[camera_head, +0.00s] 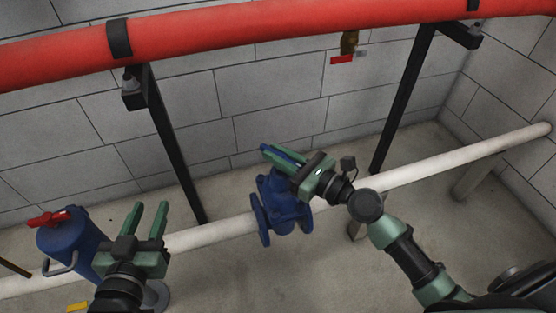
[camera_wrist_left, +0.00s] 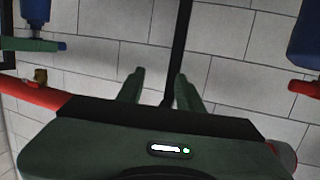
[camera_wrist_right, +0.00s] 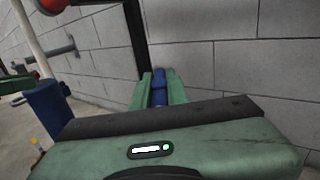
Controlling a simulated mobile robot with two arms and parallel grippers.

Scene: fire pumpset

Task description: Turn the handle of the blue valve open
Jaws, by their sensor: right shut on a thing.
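The blue valve (camera_head: 284,208) sits on the white pipe in the middle of the head view. Its blue handle (camera_head: 282,154) is at the top, and my right gripper (camera_head: 280,155) is shut on it from the right. In the right wrist view the blue handle (camera_wrist_right: 159,88) shows between the two green fingers. My left gripper (camera_head: 150,219) is open and empty, left of the valve and apart from it. In the left wrist view its fingers (camera_wrist_left: 158,88) stand apart with nothing between them.
A blue cylinder (camera_head: 68,242) with a red handle (camera_head: 48,219) stands at the left. A red pipe (camera_head: 230,27) crosses above on black supports (camera_head: 170,140). A small brass valve with a red lever (camera_head: 342,60) hangs from it. The white pipe (camera_head: 455,158) runs low along the block wall.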

